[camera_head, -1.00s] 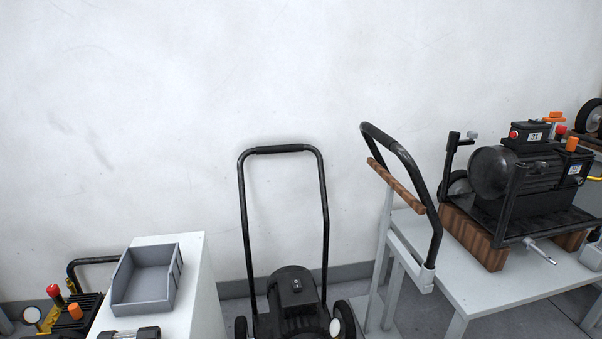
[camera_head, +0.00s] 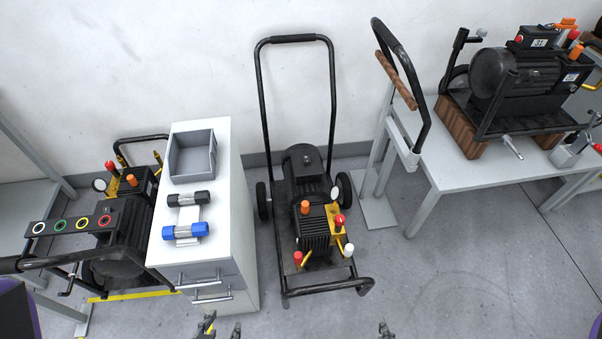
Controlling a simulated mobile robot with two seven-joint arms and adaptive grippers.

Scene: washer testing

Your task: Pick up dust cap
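A black pressure washer (camera_head: 301,175) on wheels stands on the floor in the middle. It carries a red knob or cap (camera_head: 340,220), another red cap (camera_head: 298,257), an orange cap (camera_head: 305,207) and a white cap (camera_head: 349,249). I cannot tell which small part is the dust cap. My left gripper (camera_head: 221,328) shows at the bottom edge, its fingertips apart with nothing seen between them. Only a fingertip of my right gripper (camera_head: 386,330) shows at the bottom edge; the rest is out of frame.
A white cabinet (camera_head: 242,225) left of the washer bears an empty grey bin (camera_head: 192,156) and two cylindrical fittings, one black (camera_head: 189,199), one blue (camera_head: 186,232). Other machines stand far left and on the right table (camera_head: 440,184).

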